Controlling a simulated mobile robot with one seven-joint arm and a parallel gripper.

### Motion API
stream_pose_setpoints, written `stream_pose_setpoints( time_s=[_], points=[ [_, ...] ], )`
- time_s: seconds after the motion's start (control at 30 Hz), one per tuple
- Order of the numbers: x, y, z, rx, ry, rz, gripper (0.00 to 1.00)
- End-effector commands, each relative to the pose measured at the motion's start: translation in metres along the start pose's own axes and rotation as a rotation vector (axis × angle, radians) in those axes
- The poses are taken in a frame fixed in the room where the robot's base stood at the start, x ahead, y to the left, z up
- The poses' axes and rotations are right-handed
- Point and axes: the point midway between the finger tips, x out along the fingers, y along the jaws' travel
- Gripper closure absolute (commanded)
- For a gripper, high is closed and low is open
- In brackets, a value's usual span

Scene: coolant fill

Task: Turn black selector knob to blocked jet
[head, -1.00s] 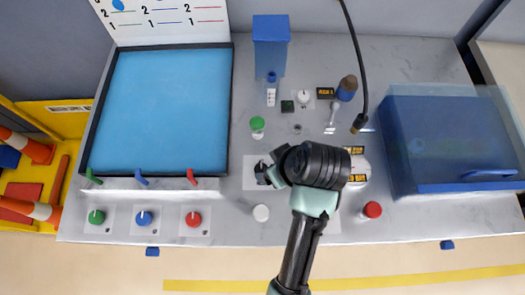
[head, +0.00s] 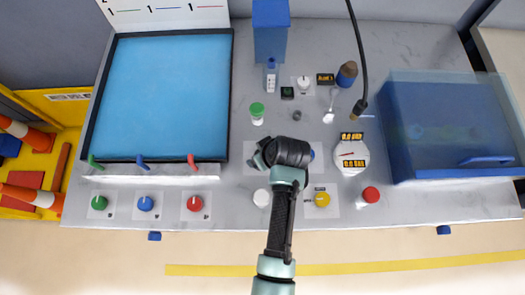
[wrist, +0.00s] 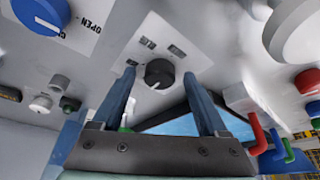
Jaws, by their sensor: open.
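The black selector knob (wrist: 158,73) sits on a pale plate with small dark labels around it in the wrist view. A light pointer mark shows on its face, but the label wording is too small to read. My gripper (wrist: 160,76) is open, with one fingertip to each side of the knob in the picture. I cannot tell whether either finger touches it. In the head view my gripper (head: 260,157) is low over the bench, and my wrist and arm hide the knob there.
A blue knob (wrist: 40,16) marked OPEN is close by in the wrist view.

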Motion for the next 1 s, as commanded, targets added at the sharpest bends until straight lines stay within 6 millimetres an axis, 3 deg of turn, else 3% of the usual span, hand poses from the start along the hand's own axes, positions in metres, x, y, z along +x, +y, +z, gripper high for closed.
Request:
stream_pose_setpoints(
  time_s=[0.13,0.5,0.57,1.0],
  points=[
    [-0.0002,0.0001,-0.0002,0.0,0.0,0.0,0.25],
    [-0.0005,0.0001,-0.0001,0.001,0.0,0.0,0.92],
    [-0.0005,0.0001,0.0,0.001,0.0,0.0,1.0],
    [-0.0021,-0.0007,-0.0003,0.077,-0.002,0.031,1.0]
  ],
)
